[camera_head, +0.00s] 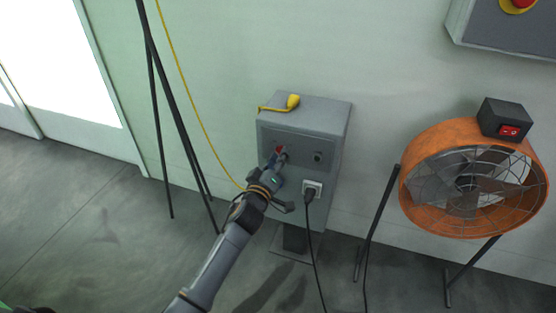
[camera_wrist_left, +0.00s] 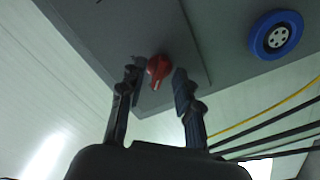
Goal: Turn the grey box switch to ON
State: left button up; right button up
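The grey box (camera_head: 332,140) stands on a post against the wall. Its red switch (camera_head: 279,149) is on the upper left of the front panel, partly hidden by my left gripper (camera_head: 277,160). In the left wrist view, the red switch knob (camera_wrist_left: 158,70) lies between the fingertips of my left gripper (camera_wrist_left: 156,80). The fingers are open, one on each side, with a visible gap to the knob. The knob's pointer is tilted a little in that view. I cannot read any ON or OFF marks. My right gripper is not in view.
A yellow connector (camera_head: 292,101) lies on top. A blue-ringed round fitting (camera_wrist_left: 277,35) is near the switch. An orange fan (camera_head: 410,207) stands right, a dark tripod (camera_head: 178,110) left.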

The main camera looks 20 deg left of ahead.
pick_arm(q)
jog(key=shift+w, duration=0.1)
grip_shut()
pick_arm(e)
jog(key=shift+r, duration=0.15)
pick_arm(q)
jog(key=shift+m+p, duration=1.3)
jog(key=shift+m, duration=7.6)
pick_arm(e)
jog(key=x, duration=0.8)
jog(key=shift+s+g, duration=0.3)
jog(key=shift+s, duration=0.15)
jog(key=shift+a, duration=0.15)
